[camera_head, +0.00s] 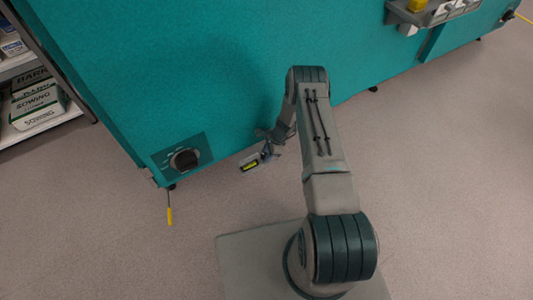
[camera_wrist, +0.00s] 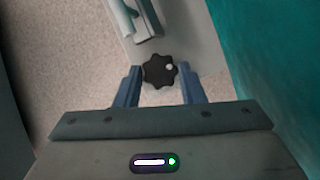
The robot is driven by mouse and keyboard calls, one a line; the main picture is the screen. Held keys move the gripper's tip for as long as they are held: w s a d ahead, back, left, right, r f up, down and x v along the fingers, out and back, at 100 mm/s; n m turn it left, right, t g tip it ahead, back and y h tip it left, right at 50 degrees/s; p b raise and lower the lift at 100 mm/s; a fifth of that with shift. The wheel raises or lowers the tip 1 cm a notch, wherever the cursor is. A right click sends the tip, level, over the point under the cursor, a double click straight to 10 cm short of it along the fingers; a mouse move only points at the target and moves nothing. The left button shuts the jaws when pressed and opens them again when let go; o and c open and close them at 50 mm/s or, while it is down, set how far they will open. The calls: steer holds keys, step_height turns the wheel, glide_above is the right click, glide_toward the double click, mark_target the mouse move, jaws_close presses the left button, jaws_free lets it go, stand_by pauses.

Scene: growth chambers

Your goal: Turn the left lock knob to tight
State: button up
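In the wrist view a black lobed knob (camera_wrist: 155,75) with a pale dot shows on or in front of a light grey surface. My gripper (camera_wrist: 161,80) has its two blue-grey fingers apart, one on each side of the knob. Narrow gaps seem to show between the fingers and the knob. I cannot tell how deep the fingers reach along it. In the head view my arm comes down close to the teal cabinet (camera_head: 230,60), and the lobed knob cannot be made out there. No tight or loose marking is readable.
A black dial (camera_head: 185,160) on a dark panel sits at the cabinet's lower left corner. A yellow-tipped piece (camera_head: 169,215) hangs below it. Shelves with boxes (camera_head: 38,105) stand at the left. A grey tray (camera_head: 430,15) is on the cabinet at upper right. Floor around is clear.

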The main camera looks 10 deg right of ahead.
steer(key=shift+s+m+t, duration=0.1)
steer(key=shift+m+t, duration=0.2)
steer(key=shift+m, duration=0.5)
steer(key=o, duration=1)
steer(key=p+v, duration=0.4)
steer(key=v, duration=0.9)
steer(key=shift+d+r, duration=0.15)
steer(key=shift+r, duration=0.2)
